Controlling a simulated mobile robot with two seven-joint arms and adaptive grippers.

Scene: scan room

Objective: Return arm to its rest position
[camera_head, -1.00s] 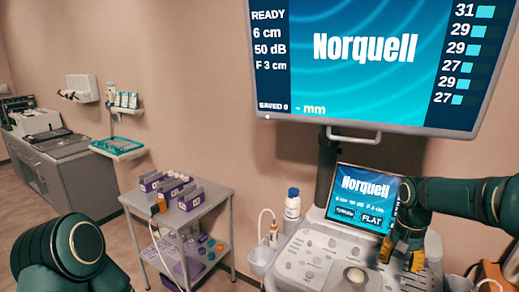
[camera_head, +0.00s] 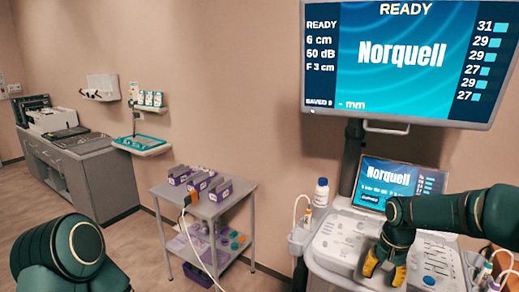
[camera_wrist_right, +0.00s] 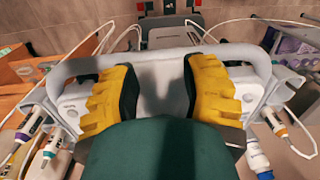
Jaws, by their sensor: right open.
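My right gripper (camera_head: 383,268), with yellow fingertips, hangs over the control panel (camera_head: 335,243) of the ultrasound machine in the head view. It is open, and nothing is between its fingers. In the right wrist view, the yellow fingers (camera_wrist_right: 160,95) stand apart above the machine's front handle (camera_wrist_right: 240,52). My left arm shows at the lower left of the head view, but its gripper is out of the picture.
The machine carries a large monitor (camera_head: 400,60) and a small touchscreen (camera_head: 392,180). A white bottle (camera_head: 321,193) stands at its left side. A grey cart (camera_head: 200,207) with purple boxes stands further left. A counter (camera_head: 90,165) is at the far left wall. Probes and cables hang beside the machine.

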